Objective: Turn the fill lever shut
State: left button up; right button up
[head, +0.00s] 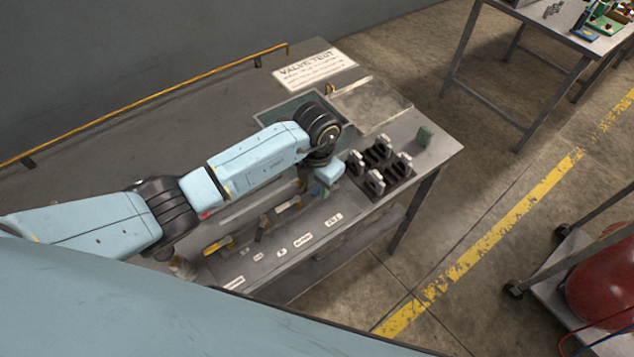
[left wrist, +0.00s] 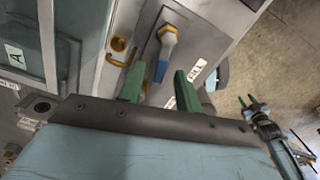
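The fill lever (left wrist: 165,45) shows in the left wrist view as a pale hub with a yellow collar and a blue grip, pointing down between my fingers. A label beside it, partly hidden by a finger, ends in "LL". My left gripper (left wrist: 160,88) is open, with one green finger on each side of the blue grip and gaps visible. In the head view my left gripper (head: 324,186) is low over the bench's front right, by the FILL label (head: 333,220), and largely hides the lever. What looks like my right gripper (left wrist: 254,104) shows small at the right, its green tips apart.
The bench (head: 160,120) carries other levers, including a yellow one (head: 217,245), and a sunken basin (head: 285,108). A brass ring (left wrist: 119,50) is left of the lever.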

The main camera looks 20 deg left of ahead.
pick_arm(q)
grip_shut()
jog(key=shift+w+a+m+b, duration=0.2)
jog(key=shift+a+m+b, duration=0.05)
jog(key=shift+m+b, duration=0.25)
jog(key=shift+w+a+m+b, duration=0.15)
jog(key=shift+m+b, duration=0.3)
jog(key=shift+m, duration=0.45)
grip_release()
jog(key=shift+r, duration=0.15)
